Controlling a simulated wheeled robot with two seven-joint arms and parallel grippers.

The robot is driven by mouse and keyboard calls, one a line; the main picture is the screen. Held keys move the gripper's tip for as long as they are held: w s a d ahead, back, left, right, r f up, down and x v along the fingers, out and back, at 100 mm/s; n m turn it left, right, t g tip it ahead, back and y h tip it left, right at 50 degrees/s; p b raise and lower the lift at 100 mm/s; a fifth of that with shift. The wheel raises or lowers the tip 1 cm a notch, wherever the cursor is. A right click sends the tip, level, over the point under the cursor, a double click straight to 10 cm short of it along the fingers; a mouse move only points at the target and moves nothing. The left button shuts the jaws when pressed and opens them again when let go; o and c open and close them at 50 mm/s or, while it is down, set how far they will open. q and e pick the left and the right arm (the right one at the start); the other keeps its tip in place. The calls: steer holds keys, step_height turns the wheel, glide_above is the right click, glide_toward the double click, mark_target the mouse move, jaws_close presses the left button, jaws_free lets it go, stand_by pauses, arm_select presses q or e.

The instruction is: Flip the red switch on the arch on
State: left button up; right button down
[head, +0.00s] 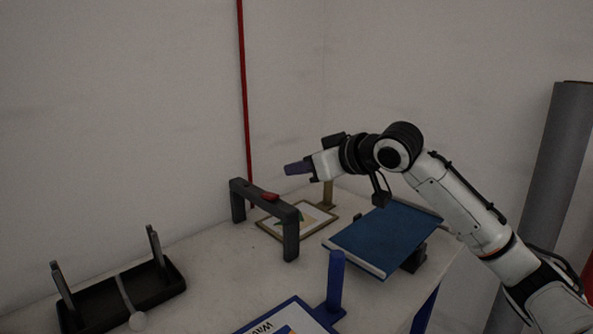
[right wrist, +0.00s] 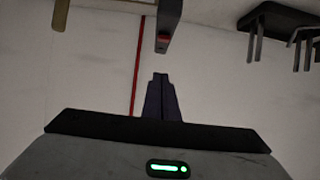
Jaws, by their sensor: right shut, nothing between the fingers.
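I cannot tell the switch's tilt clearly. My left gripper is not in view.
A blue book (head: 385,238) lies on a stand right of the arch. A framed picture (head: 318,218) lies behind the arch. A blue post (head: 336,285) and a printed board (head: 275,322) are in front. A black tray (head: 105,303) with uprights is at left.

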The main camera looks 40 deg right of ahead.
steer(key=p, duration=0.1)
glide_above(270, 196)
steer(key=s+d, duration=0.1)
steer(key=s, duration=0.1)
step_height(270, 196, down, 3)
steer(key=shift+r, duration=0.15)
step_height(270, 196, down, 3)
steer(key=shift+r, duration=0.15)
steer(key=shift+s+d+f+p, duration=0.1)
steer(key=shift+s+f+p, duration=0.15)
steer(key=shift+f, duration=0.6)
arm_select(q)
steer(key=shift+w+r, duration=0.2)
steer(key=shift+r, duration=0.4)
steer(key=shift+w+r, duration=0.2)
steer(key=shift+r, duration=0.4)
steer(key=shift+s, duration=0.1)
